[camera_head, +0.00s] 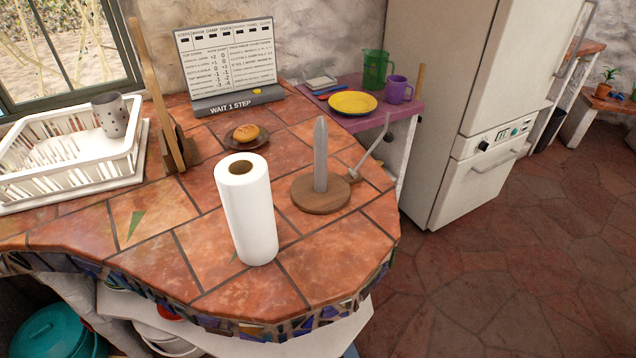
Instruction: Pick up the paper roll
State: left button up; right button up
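A white paper roll (248,212) stands upright on the tiled counter (165,268), near its front edge. Its brown core shows at the top. A paper holder with a round wooden base (320,196) and a grey upright post (320,155) stands to the right of the roll, apart from it. The post is bare. Neither of my grippers shows in the head view.
A bread roll on a small plate (246,140) and a display board (228,65) stand behind the roll. A white dish rack (68,150) with a grey cup (110,115) is at left. A purple side table (405,115) with a yellow plate (352,103) is beyond. Counter left of the roll is clear.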

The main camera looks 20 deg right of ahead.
aim_at(242, 179)
jog(key=u, duration=1.6)
jog(key=k, duration=1.3)
jog(key=u, duration=0.1)
